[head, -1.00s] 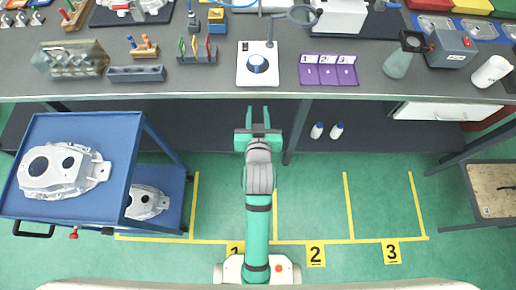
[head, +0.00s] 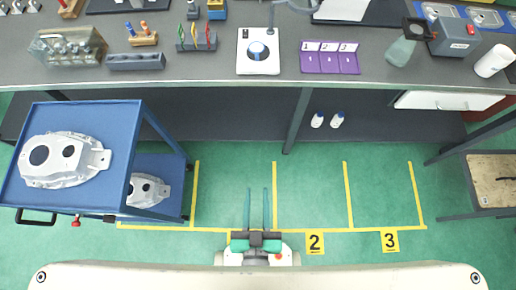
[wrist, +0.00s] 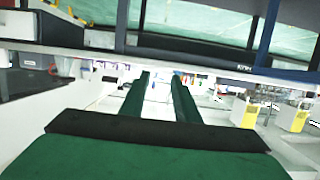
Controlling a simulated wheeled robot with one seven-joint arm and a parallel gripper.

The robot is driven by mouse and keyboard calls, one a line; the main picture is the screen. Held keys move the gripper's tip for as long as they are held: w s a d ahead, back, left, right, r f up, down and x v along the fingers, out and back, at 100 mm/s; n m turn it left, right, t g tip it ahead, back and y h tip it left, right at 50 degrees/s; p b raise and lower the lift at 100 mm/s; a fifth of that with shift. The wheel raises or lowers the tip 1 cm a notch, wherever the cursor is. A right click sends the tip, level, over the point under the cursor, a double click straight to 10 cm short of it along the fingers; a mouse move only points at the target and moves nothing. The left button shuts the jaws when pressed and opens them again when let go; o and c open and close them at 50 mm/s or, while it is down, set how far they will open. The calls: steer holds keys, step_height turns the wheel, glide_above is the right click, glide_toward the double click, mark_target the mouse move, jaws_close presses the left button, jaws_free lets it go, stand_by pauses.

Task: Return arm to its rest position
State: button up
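My gripper (head: 257,212) is at the bottom middle of the head view, drawn in close to my base and over the green floor. Its two fingers point up in the picture, toward the workbench. They are parallel with a gap between them. In the wrist view the two green fingers (wrist: 158,95) also stand apart, with nothing held between them. Most of my arm is folded out of sight behind the gripper.
A dark workbench (head: 210,78) runs along the top. A blue trolley (head: 120,118) with castings stands at left, and a small table (head: 490,160) at right. The floor (head: 310,190) between, with yellow lines and number plates, is clear.

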steer(key=s, duration=0.1)
steer(key=s+r, duration=0.1)
steer(key=shift+s+d+r, duration=0.1)
steer(key=shift+s+d, duration=0.15)
steer(key=shift+s, duration=0.05)
steer(key=shift+w, duration=0.15)
steer(key=shift+s, duration=0.25)
